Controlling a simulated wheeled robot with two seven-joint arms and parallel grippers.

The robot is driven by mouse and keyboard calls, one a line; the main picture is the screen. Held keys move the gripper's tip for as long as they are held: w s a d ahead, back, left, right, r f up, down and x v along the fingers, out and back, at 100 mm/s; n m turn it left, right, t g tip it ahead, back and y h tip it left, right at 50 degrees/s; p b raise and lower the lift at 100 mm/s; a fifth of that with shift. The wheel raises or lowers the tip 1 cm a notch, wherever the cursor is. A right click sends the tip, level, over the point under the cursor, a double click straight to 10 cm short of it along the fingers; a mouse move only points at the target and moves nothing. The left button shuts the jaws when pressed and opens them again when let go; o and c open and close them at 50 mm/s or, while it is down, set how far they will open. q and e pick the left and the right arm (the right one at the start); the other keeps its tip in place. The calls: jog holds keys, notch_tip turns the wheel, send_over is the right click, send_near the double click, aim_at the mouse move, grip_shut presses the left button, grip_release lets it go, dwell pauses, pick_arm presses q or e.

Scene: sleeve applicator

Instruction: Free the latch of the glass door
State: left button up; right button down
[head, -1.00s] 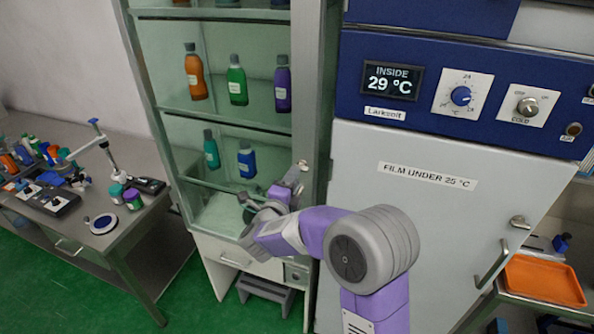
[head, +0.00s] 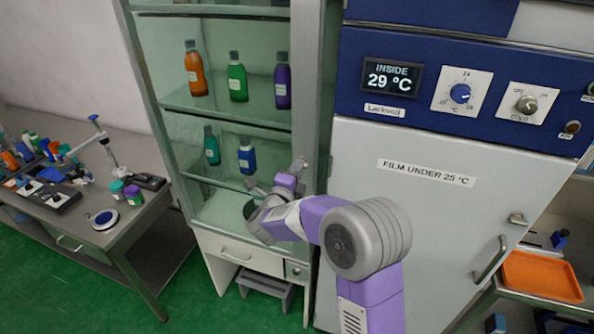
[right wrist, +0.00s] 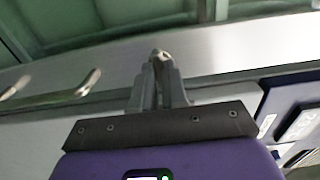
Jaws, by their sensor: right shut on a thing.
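The glass door (head: 222,125) fronts the pale green cabinet in the middle of the head view, and it looks closed. The latch (right wrist: 159,54) is a small metal piece on the door's frame, mostly hidden between my fingertips. My right gripper (right wrist: 158,72) is shut on it in the right wrist view. In the head view my right gripper (head: 301,165) is at the cabinet's right frame, small and partly hidden by my wrist. Whether the latch is turned cannot be told. My left gripper is not in view.
Several bottles (head: 237,78) stand on shelves behind the glass. A warming cabinet (head: 420,210) with a blue panel stands close on the right. A bar handle (right wrist: 50,92) shows left of my fingers in the wrist view. A cluttered table (head: 130,222) is on the left.

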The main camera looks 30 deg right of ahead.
jog(key=shift+n, duration=0.3)
jog(key=n, duration=0.3)
jog(key=n+p, duration=0.2)
jog(key=n, duration=0.3)
jog(key=n+p, duration=0.2)
jog(key=n, duration=0.2)
jog(key=shift+r+n, duration=0.1)
jog(key=shift+n, duration=0.2)
jog(key=n+p, duration=0.3)
jog(key=n, duration=0.1)
jog(key=shift+n, duration=0.6)
jog(key=c, duration=1.2)
grip_release()
jog(key=shift+o, duration=0.2)
jog(key=shift+a, duration=0.1)
